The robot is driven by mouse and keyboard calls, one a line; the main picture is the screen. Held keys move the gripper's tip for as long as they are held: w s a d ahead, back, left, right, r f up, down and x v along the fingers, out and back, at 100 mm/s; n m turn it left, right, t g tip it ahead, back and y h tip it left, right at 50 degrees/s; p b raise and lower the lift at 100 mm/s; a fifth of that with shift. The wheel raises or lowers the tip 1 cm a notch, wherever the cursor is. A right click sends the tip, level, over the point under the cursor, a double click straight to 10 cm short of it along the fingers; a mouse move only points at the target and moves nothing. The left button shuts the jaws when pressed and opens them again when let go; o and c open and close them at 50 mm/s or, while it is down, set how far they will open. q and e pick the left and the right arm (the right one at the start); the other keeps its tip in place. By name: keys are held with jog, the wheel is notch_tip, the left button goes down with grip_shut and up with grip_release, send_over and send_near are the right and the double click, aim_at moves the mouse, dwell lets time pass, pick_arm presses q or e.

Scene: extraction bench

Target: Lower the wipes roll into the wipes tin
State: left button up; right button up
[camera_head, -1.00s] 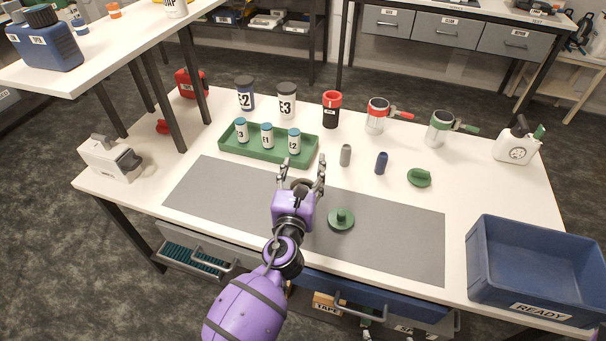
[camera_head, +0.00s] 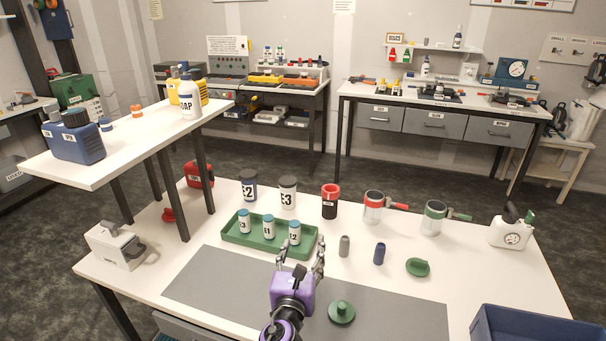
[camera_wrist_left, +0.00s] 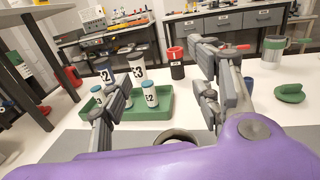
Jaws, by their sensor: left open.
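My left gripper (camera_head: 300,250) is open over the back part of the grey mat, just in front of the green tray. Its two spread fingers also show in the left wrist view (camera_wrist_left: 160,65). A round, open-topped thing with a pale rim (camera_wrist_left: 180,136) stands low between the fingers, partly hidden by my purple wrist. I cannot tell whether it is the wipes tin or the wipes roll; no readable label marks either one. A green disc with a knob (camera_head: 341,312), like a lid, lies on the mat right of the gripper. My right gripper is out of view.
The green tray (camera_head: 238,240) holds several small labelled bottles. Behind it stand jars E2 (camera_head: 248,188) and E3 (camera_head: 288,194). A grey cylinder (camera_head: 344,246), a blue cylinder (camera_head: 379,254) and a green piece (camera_head: 417,267) stand to the right. A blue bin (camera_head: 520,326) fills the front right corner.

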pick_arm(q)
jog(key=s+a+f+n+g+y, duration=0.1)
jog(key=s+a+f+n+g, duration=0.1)
jog(key=s+a+f+n, duration=0.45)
jog(key=s+a+f+n+g+y, duration=0.1)
jog(key=s+a+f+n+g, duration=0.25)
jog(key=s+f+n, duration=0.6)
jog(key=s+a+f+n+g, duration=0.1)
jog(key=s+a+f+n, duration=0.2)
jog(key=s+n, duration=0.3)
jog(key=s+a+f+n+g, duration=0.1)
jog(key=s+a+f+n, duration=0.2)
jog(key=s+n, duration=0.4)
jog(key=s+a+f+n+g, duration=0.1)
jog(key=s+a+f+n, duration=0.1)
jog(key=s+f+n, duration=0.2)
jog(key=s+n, duration=0.3)
jog(key=n, duration=0.1)
jog(key=shift+a, duration=0.4)
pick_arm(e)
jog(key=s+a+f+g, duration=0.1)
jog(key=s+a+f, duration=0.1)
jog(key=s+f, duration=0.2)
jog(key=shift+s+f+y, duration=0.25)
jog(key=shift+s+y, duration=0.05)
